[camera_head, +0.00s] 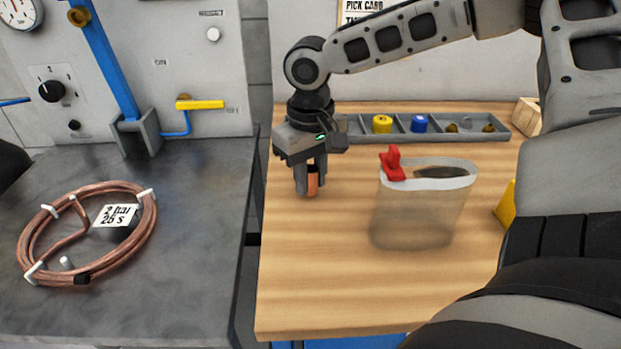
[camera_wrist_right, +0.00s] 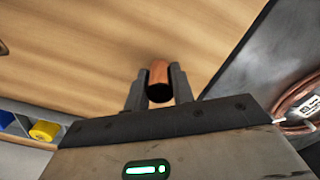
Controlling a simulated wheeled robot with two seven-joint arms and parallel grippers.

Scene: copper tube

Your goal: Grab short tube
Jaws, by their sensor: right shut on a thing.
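The short copper tube (camera_head: 313,181) is between the fingers of my right gripper (camera_head: 309,190), over the wooden table near its left side. It also shows in the right wrist view (camera_wrist_right: 159,78), with a dark open end facing the camera and a finger of my right gripper (camera_wrist_right: 159,95) on each side. The fingers are shut on it. I cannot tell whether the tube's lower end touches the table. My left gripper is not in view.
A translucent container (camera_head: 415,220) with a red clip stands right of the gripper. A grey divided tray (camera_head: 350,128) with yellow and blue caps lies behind. Coiled copper tubing (camera_head: 150,225) lies on the dark bench (camera_head: 200,300) at left. The front of the wooden table (camera_head: 330,290) is clear.

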